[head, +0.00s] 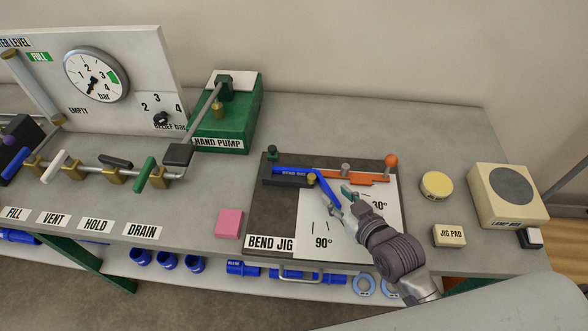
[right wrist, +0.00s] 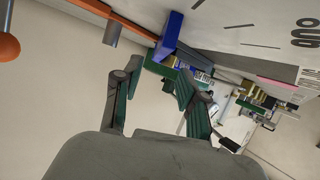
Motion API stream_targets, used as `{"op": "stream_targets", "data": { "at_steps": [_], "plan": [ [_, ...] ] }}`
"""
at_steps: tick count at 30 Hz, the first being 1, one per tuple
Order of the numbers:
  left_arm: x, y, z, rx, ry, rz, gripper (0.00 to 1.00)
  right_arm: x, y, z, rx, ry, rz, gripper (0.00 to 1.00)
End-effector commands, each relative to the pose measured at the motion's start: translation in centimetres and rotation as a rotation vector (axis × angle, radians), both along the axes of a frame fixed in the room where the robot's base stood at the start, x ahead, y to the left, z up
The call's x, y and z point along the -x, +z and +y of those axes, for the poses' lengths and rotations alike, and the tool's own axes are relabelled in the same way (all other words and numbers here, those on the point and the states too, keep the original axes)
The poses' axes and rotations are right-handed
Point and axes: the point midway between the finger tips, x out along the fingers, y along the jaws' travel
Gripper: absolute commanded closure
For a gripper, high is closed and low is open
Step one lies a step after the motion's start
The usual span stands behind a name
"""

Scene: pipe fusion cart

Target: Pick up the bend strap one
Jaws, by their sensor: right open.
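The blue bend strap (head: 326,189) is on the bend jig (head: 257,210). One part runs along the jig's back edge beside a dark block, and the other slants forward over the white angle plate. My right gripper (head: 342,203) is open at the free end of the slanted part. In the right wrist view, the strap's blue end (right wrist: 169,37) shows just beyond and between the tips of my open right gripper (right wrist: 158,70). I cannot tell whether a finger touches it. My left gripper is not in view.
An orange lever (head: 358,178) with a ball knob (head: 391,160) lies along the jig's back right. A pink block (head: 229,223) is left of the jig. A jig pad (head: 449,236), a yellow disc (head: 436,185) and a lamp box (head: 508,196) stand to the right.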

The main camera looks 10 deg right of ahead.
Motion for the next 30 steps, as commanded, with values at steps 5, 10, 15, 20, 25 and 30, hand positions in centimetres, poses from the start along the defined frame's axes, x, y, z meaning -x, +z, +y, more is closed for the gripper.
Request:
{"op": "stream_targets", "data": {
  "at_steps": [5,10,15,20,25,30],
  "plan": [
    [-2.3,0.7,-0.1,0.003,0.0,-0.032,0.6,-1.2,-0.4,0.3,0.001,0.001,0.0,0.58],
    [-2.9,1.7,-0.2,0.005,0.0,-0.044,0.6,-3.3,-1.5,0.7,0.0,0.0,0.001,0.58],
    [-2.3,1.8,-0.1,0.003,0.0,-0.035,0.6,-4.7,-2.2,1.0,0.0,0.001,-0.001,0.58],
    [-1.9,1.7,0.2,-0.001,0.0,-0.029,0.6,-4.8,-2.4,1.1,0.001,0.001,0.0,0.58],
    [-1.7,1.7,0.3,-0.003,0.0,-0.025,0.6,-4.7,-2.3,1.1,0.001,0.001,0.0,0.72],
    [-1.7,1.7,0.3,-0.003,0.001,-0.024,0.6,-4.7,-2.3,1.1,0.001,0.001,0.0,1.0]
  ]
}}
